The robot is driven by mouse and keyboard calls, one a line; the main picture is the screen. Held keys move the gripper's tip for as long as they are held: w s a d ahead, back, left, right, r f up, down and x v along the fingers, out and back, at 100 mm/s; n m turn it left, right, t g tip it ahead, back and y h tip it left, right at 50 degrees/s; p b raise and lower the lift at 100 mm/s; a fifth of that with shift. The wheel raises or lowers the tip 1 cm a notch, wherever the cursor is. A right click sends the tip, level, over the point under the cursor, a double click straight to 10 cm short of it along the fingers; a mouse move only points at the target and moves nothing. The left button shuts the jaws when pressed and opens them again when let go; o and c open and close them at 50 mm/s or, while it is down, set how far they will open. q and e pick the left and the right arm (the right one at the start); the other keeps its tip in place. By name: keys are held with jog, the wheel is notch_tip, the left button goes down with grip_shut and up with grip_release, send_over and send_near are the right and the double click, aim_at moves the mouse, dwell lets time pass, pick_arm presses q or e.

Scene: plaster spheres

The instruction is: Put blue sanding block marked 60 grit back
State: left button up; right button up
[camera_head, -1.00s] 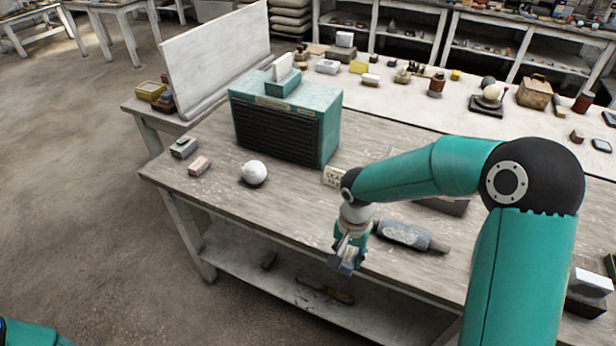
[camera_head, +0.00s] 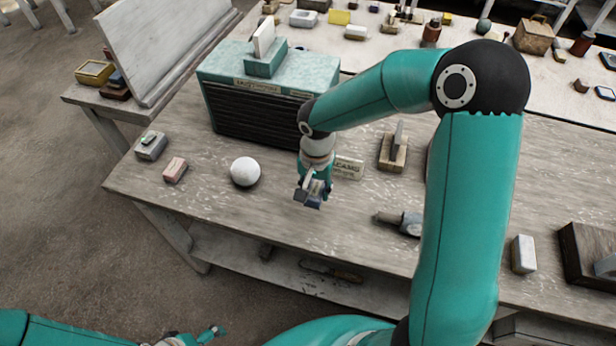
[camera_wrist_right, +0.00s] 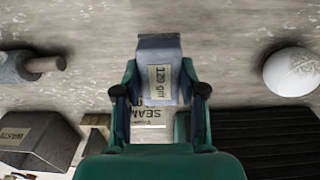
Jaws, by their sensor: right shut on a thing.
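My right gripper (camera_head: 314,190) is shut on a blue-grey sanding block (camera_head: 308,201), above the wooden workbench (camera_head: 250,215), just right of a white plaster sphere (camera_head: 245,171). In the right wrist view the block (camera_wrist_right: 158,58) sits between the fingers (camera_wrist_right: 160,95); its pale label seems to read 120 grit rather than 60. A grey block (camera_head: 151,147) with a small piece on top and a pinkish block (camera_head: 175,169) lie at the bench's left end. My left gripper (camera_head: 207,335) shows at the bottom edge, small, its opening unclear.
A teal slatted cabinet (camera_head: 270,95) stands behind the sphere. A lettered card (camera_head: 347,167) and a wooden piece with an upright plate (camera_head: 393,150) are right of my gripper. A grey tool (camera_head: 402,221) lies nearer the front. The front left benchtop is clear.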

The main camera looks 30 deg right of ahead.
jog(key=b, duration=0.3)
send_over(314, 212)
jog(key=shift+d+f, duration=0.1)
jog(key=shift+f, duration=3.2)
jog(key=shift+f+b, duration=0.4)
jog(key=shift+b, duration=0.25)
jog(key=o, duration=1.3)
